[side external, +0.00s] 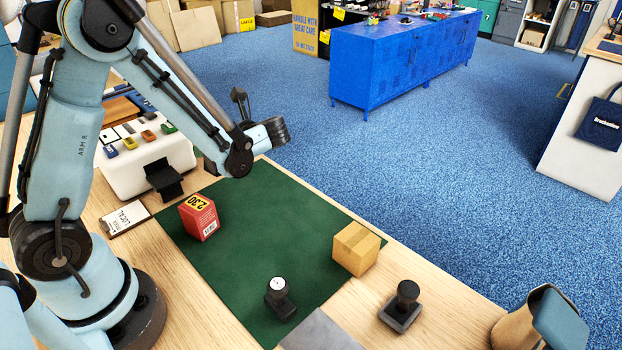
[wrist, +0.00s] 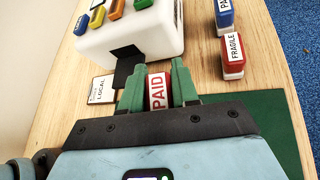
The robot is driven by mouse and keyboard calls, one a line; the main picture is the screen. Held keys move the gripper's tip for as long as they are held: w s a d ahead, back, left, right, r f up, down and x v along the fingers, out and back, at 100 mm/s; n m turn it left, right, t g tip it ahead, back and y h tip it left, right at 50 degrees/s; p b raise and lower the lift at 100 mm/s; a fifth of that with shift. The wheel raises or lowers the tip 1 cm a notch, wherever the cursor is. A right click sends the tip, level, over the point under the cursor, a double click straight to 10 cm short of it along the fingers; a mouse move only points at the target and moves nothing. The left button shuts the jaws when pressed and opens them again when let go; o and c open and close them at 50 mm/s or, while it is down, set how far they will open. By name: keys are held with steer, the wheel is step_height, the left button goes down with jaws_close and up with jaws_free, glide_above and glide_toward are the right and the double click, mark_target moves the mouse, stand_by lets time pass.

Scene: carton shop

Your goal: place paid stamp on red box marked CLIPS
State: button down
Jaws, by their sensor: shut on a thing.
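My gripper (wrist: 158,95) is shut on the PAID stamp (wrist: 157,92), a red piece with a white label, held between green fingers in the wrist view. Its underside is hidden by the gripper body. In the side external view the gripper and held stamp cannot be made out behind my arm. A red box (side external: 198,219) with a yellow 2.30 label stands on the left part of the green mat (side external: 245,255). Its smaller print is too small to read. The red box is not visible in the wrist view.
A red FRAGILE stamp (wrist: 232,58) and a blue stamp (wrist: 224,18) stand at the right in the wrist view. A white machine (side external: 145,160) is behind the mat.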

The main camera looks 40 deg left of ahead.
step_height(320, 180, up, 4)
steer(key=shift+r, duration=0.1)
steer(key=shift+w+d+r, duration=0.1)
steer(key=shift+r, duration=0.2)
steer(key=w+d+r+m+t+h, duration=0.3)
steer(key=d+r+m+t, duration=0.1)
steer(key=d+m+t, duration=0.4)
steer(key=w+d+r+m+t+h, duration=0.3)
steer(key=d+r+m+t, duration=0.25)
steer(key=d+m, duration=0.3)
step_height(320, 180, up, 8)
steer(key=w+m+t+h, duration=0.1)
steer(key=t+h, duration=0.1)
steer(key=shift+w+d+f+h, duration=0.2)
steer(key=shift+w+d+h, duration=0.1)
steer(key=shift+d, duration=0.15)
